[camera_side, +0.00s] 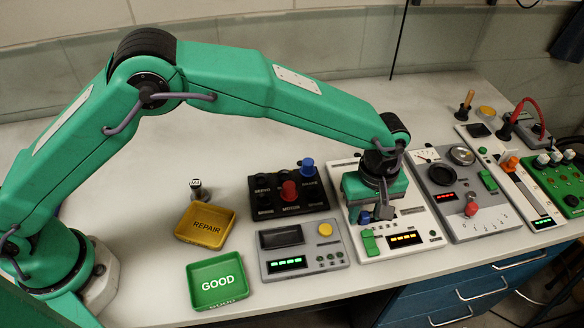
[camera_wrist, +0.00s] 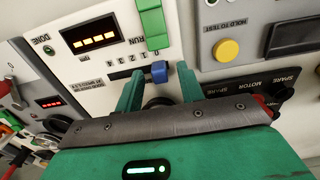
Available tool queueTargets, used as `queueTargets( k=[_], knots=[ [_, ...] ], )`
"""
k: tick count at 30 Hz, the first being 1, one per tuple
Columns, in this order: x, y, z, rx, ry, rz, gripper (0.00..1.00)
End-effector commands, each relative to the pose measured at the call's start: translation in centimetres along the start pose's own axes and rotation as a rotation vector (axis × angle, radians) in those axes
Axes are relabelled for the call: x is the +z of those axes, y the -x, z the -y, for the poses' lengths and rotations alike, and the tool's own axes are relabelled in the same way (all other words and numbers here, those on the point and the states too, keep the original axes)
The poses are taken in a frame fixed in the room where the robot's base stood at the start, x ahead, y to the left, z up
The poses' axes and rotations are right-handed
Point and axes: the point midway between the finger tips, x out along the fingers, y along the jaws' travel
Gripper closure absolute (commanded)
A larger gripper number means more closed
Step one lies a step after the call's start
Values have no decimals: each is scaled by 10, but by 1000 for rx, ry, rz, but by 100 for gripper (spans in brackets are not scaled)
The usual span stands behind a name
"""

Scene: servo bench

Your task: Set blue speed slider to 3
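The blue speed slider (camera_wrist: 159,72) is a small blue knob on a light grey panel.
A green RUN switch (camera_side: 370,243) and a yellow display (camera_side: 406,239) are on the same panel. A panel with a yellow button (camera_side: 325,229) and a black box with red and blue knobs (camera_side: 289,190) stand left. A grey panel with a red lever (camera_side: 471,208) stands right.

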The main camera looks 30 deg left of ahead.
Motion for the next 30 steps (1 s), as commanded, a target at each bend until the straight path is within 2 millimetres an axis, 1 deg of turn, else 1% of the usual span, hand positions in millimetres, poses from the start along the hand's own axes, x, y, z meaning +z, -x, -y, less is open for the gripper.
queueTargets(
  k=[3, 9, 10, 14, 15, 16, 24, 30],
  knots=[
    [0, -3, 0, -1, 0, 0, 62],
    [0, -3, 0, 0, 0, 0, 62],
    [0, -3, 0, 0, 0, 0, 64],
    [0, -3, 0, 0, 0, 0, 89],
    [0, -3, 0, 0, 0, 0, 97],
    [0, -3, 0, 0, 0, 0, 100],
    [0, -3, -1, -1, 0, 0, 100],
    [0, -3, -12, 1, 0, 0, 100]
  ],
)
